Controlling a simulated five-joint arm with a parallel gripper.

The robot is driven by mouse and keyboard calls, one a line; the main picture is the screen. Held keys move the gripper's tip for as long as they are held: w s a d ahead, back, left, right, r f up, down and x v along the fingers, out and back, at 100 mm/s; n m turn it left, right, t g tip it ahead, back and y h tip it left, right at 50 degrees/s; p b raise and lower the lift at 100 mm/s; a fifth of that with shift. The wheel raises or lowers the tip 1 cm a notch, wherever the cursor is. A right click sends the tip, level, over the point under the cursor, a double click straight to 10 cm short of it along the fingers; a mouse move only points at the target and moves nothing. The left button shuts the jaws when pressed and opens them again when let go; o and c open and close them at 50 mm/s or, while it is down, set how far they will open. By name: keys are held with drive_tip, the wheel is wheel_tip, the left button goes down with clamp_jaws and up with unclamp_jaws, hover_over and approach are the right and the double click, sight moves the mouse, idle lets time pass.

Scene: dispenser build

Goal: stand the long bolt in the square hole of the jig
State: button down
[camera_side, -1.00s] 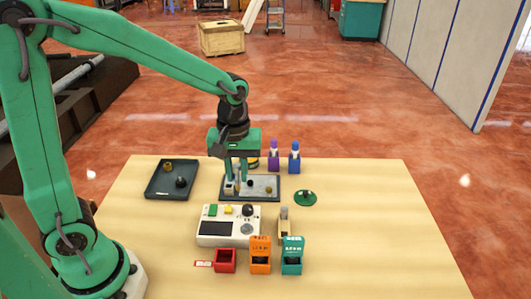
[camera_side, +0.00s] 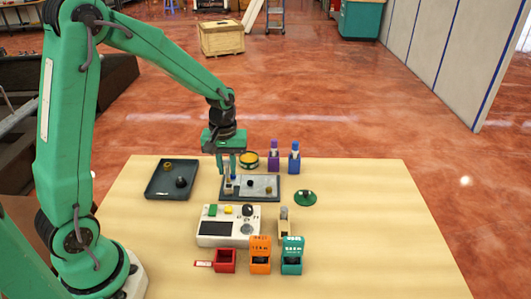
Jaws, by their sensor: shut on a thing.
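The jig (camera_side: 262,198) is a dark tray with a grey plate, flat on the table behind the white control box. My gripper (camera_side: 227,172) points down over the jig's left end. It is shut on a slim thing, apparently the long bolt (camera_side: 229,179), upright between the fingers. A small pale block (camera_side: 228,189) sits on the jig's left end just below. I cannot tell whether the bolt's lower end is in the square hole or above it; it is too small to see.
A dark tray (camera_side: 158,192) with a brass part and a black part lies left. A yellow tin (camera_side: 249,160), purple bottle (camera_side: 274,158) and blue bottle (camera_side: 294,160) stand behind. In front are the control box (camera_side: 213,229) and red, orange and teal bins. The table's right side is clear.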

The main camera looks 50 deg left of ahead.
sight(228, 182)
drive_tip(key=shift+f, duration=1.95)
drive_tip(key=shift+f, duration=0.1)
drive_tip(key=c, duration=1.3)
unclamp_jaws()
drive_tip(key=shift+f, duration=0.1)
wheel_tip(228, 182, up, 12)
drive_tip(key=shift+r, duration=0.15)
drive_tip(key=shift+s+d+r, duration=0.1)
